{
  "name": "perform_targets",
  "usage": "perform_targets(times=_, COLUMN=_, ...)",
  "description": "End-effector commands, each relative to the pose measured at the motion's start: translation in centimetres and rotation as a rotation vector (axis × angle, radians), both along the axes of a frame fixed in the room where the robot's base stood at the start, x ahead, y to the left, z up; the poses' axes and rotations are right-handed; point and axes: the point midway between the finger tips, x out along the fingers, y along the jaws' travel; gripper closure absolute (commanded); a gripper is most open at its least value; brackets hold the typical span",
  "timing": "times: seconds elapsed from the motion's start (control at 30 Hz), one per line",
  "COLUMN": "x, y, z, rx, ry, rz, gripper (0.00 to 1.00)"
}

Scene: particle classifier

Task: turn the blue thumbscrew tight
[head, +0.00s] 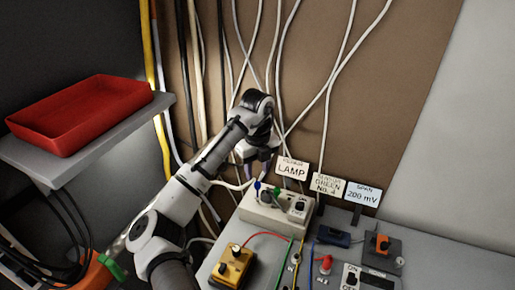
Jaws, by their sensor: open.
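A small upright blue piece (257,186), which looks like the blue thumbscrew, stands at the left end of a cream box (252,213) on the grey bench. My gripper (252,168) is just above the left end of the box, close over the blue piece, pointing down. It is open, and I see nothing held in it. The fingers are small and partly hidden by the wrist, so I cannot tell whether they touch the blue piece or stand around it.
The box also carries a green piece (278,193) and a dark switch (299,205). Label cards, including LAMP (292,169), stand behind it. A yellow box (233,264), wires, and a red knob (325,264) crowd the bench. A red tray (82,112) sits on a shelf, left.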

Motion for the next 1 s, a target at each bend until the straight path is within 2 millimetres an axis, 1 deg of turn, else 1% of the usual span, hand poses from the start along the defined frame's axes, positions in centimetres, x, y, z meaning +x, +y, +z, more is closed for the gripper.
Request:
perform_targets(times=0.03, x=0.1, y=0.1, z=1.0, rx=0.005, ry=-0.004, rz=0.001, gripper=0.59)
perform_targets(times=0.1, x=0.1, y=0.1, z=2.4, rx=0.005, ry=-0.004, rz=0.000, gripper=0.59)
perform_targets(times=0.3, x=0.0, y=0.1, z=6.1, rx=0.004, ry=-0.003, rz=0.000, gripper=0.59)
perform_targets(times=0.4, x=0.0, y=0.0, z=7.5, rx=0.003, ry=-0.002, rz=0.001, gripper=0.59)
perform_targets(times=0.5, x=0.0, y=0.0, z=8.5, rx=0.002, ry=-0.001, rz=0.000, gripper=0.59)
perform_targets(times=0.7, x=-0.1, y=0.0, z=9.3, rx=0.001, ry=0.001, rz=0.000, gripper=0.59)
perform_targets(times=1.0, x=-0.1, y=0.0, z=9.3, rx=-0.001, ry=0.001, rz=0.000, gripper=0.59)
